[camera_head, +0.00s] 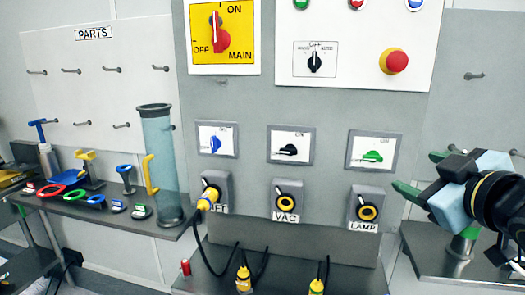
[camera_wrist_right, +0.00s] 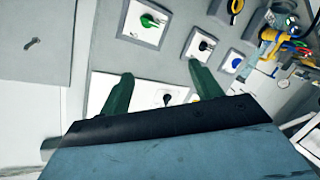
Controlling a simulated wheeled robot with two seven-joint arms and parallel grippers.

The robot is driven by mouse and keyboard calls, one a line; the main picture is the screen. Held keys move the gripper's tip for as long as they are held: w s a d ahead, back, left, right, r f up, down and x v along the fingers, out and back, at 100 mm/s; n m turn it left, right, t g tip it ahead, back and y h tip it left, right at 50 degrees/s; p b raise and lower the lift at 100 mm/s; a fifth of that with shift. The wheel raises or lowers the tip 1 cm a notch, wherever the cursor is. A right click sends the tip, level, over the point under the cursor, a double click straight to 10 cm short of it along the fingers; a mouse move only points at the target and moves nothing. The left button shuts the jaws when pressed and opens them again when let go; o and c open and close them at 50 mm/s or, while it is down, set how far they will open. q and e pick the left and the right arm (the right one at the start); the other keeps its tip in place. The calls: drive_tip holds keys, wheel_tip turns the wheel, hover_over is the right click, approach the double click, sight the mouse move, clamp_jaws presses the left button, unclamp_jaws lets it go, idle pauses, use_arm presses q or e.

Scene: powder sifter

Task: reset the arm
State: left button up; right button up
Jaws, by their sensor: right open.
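My right gripper (camera_head: 422,174) reaches in from the right edge, in front of the right side of the grey control panel (camera_head: 275,90). Its two green fingers are spread apart with nothing between them. In the right wrist view the same gripper (camera_wrist_right: 162,88) also shows open and empty, with the panel behind it. The fingers appear apart from the LAMP socket (camera_head: 367,207) and the green switch (camera_head: 372,156). My left gripper does not show in either view.
A yellow plug (camera_head: 207,199) with a black cable is at the left socket. A clear tube (camera_head: 160,160) stands on the left shelf beside several coloured tools. Two plugs (camera_head: 243,279) (camera_head: 317,287) are at the lower shelf. A red emergency button (camera_head: 394,61) sticks out at upper right.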

drive_tip(key=s+a+f+m+g, duration=0.1)
drive_tip(key=s+f+m+g, duration=0.15)
drive_tip(key=f, duration=0.95)
drive_tip(key=s+a+f+m+g, duration=0.1)
drive_tip(key=s+f+g, duration=0.2)
drive_tip(key=f, duration=0.9)
drive_tip(key=s+a+f+m+g+h, duration=0.2)
drive_tip(key=s+f+g, duration=0.5)
drive_tip(key=s+f, duration=1.1)
wheel_tip(320, 180, down, 21)
drive_tip(key=s+p, duration=0.2)
drive_tip(key=s+d+f+g+p, duration=0.2)
drive_tip(key=s+d+f, duration=0.1)
drive_tip(key=s+f, duration=1)
drive_tip(key=s, duration=0.3)
drive_tip(key=shift+s+y, duration=0.25)
drive_tip(key=shift+y, duration=0.05)
